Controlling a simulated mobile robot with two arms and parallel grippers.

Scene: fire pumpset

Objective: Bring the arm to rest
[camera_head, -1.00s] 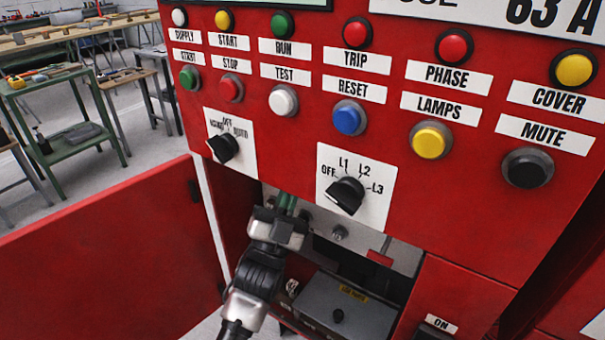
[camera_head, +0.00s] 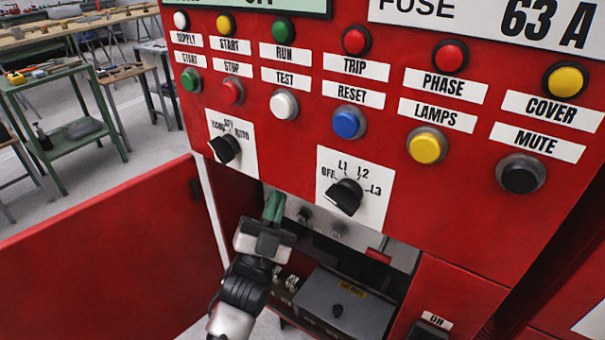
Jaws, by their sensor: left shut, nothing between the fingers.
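My left gripper (camera_head: 274,207) is in front of the open compartment of the red panel (camera_head: 290,160), below the selector knobs. Its green-tipped fingers are shut and empty, pointing up and away from me. The black and silver wrist comes up from the bottom of the view. The fingertips look close to the lower edge of the panel's front; I cannot tell whether they touch it. My right gripper is not in view.
A red door (camera_head: 100,250) stands open at the left. The left selector knob (camera_head: 225,148) and the L1-L2-L3 knob (camera_head: 344,196) stick out above the gripper. A grey box (camera_head: 345,300) sits in the compartment. A green workbench (camera_head: 60,140) stands far behind at the left.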

